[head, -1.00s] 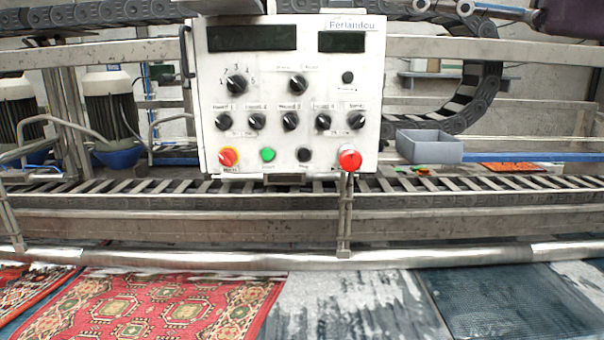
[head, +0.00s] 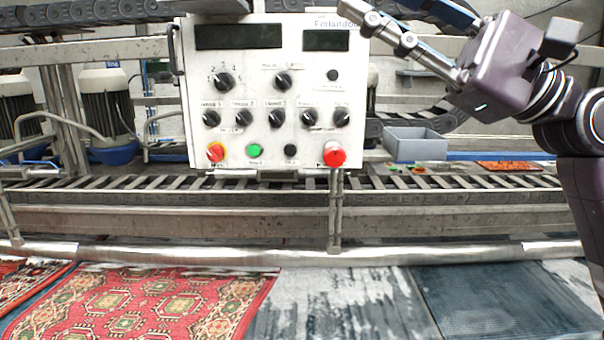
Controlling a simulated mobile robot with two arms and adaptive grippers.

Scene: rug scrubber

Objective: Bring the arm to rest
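My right arm (head: 585,130) comes in from the right edge, with its purple gripper body raised to the right of the control panel. My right gripper (head: 400,10) points left and up near the panel's upper right corner. Its two fingers look spread apart, with nothing between them; the upper finger is cut off by the top edge. The lower finger overlaps the panel's corner in the picture; contact cannot be told. The white control panel (head: 267,95) has black knobs, a bright green button (head: 254,150) and a red button (head: 334,154). My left gripper is not in view.
A grey open box (head: 415,147) stands behind the rail, right of the panel. A slatted rail (head: 450,184) and a metal roller (head: 290,256) run across the scene. Below lie a red patterned rug (head: 140,300) and a dark wet rug (head: 490,300). Motors stand at left.

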